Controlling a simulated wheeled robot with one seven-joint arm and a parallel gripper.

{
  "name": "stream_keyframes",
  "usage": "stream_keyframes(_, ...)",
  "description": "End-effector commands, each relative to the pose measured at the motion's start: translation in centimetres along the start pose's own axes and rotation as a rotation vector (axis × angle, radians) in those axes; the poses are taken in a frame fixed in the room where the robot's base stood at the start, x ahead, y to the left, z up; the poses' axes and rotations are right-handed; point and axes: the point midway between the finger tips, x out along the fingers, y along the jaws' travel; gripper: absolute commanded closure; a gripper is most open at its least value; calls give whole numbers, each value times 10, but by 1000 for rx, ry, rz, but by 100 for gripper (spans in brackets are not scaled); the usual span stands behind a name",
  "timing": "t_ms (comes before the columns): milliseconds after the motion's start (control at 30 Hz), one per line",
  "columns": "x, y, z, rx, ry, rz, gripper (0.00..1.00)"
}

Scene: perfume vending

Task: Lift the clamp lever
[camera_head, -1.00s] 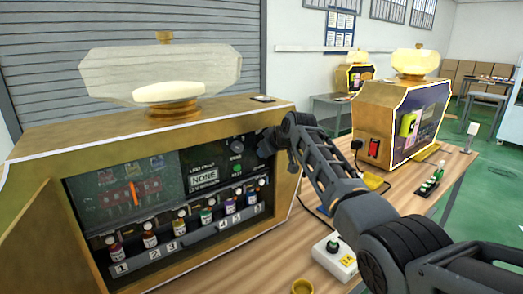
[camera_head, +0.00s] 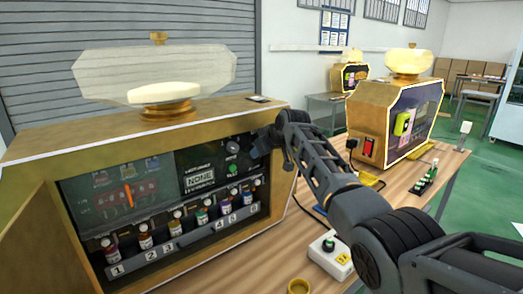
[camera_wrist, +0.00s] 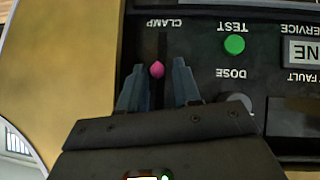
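The clamp lever shows as a pink knob (camera_wrist: 157,69) in a dark vertical slot under the upside-down CLAMP label in the wrist view. My gripper (camera_wrist: 157,78) is open, with one finger on each side of the knob. Gaps show between the knob and both fingers. In the head view my gripper (camera_head: 258,145) is at the right edge of the machine's dark front panel (camera_head: 205,172). The lever cannot be made out there, as my gripper and arm are in front of that area.
A green TEST button (camera_wrist: 234,44) and a grey DOSE knob (camera_wrist: 238,103) sit beside the slot. Several small bottles (camera_head: 175,222) stand in the machine's lower rack. A white box with a green button (camera_head: 331,254) and a second gold machine (camera_head: 372,120) stand to the right.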

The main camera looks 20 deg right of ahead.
Motion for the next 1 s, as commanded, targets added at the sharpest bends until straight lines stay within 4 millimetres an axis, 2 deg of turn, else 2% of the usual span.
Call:
stream_keyframes(233,-14,0,0,0,2,1,67)
stream_keyframes(700,-70,0,1,0,0,0,67)
stream_keyframes(1000,-78,0,1,0,-1,0,67)
